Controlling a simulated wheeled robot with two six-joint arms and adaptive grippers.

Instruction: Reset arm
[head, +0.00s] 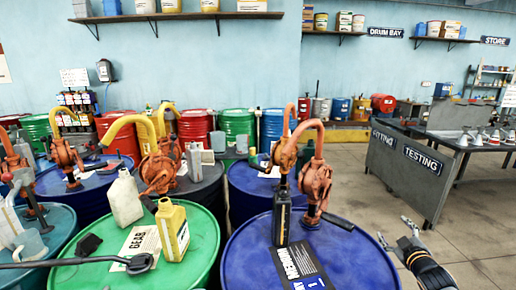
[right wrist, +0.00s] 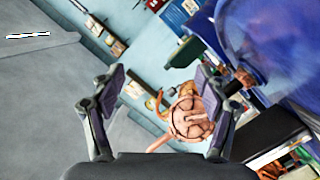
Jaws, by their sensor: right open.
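My right gripper (head: 395,231) is at the lower right, past the right edge of the front blue drum (head: 345,262). Its two fingers are spread with nothing between them. The right wrist view also shows the open fingers (right wrist: 158,82), with an orange-red pump wheel (right wrist: 190,119) and a blue drum (right wrist: 285,45) beyond them. In the head view, a dark bottle (head: 281,222) stands upright on the front blue drum, beside an orange-red hand pump (head: 315,182). I do not see my left gripper.
A green drum (head: 100,275) at the front left carries a yellow jug (head: 172,232), a pale jug (head: 125,200) and a dark long-handled tool (head: 140,263). More drums and pumps stand behind. A grey bench (head: 405,165) stands at right. The floor (head: 470,235) around my right gripper looks clear.

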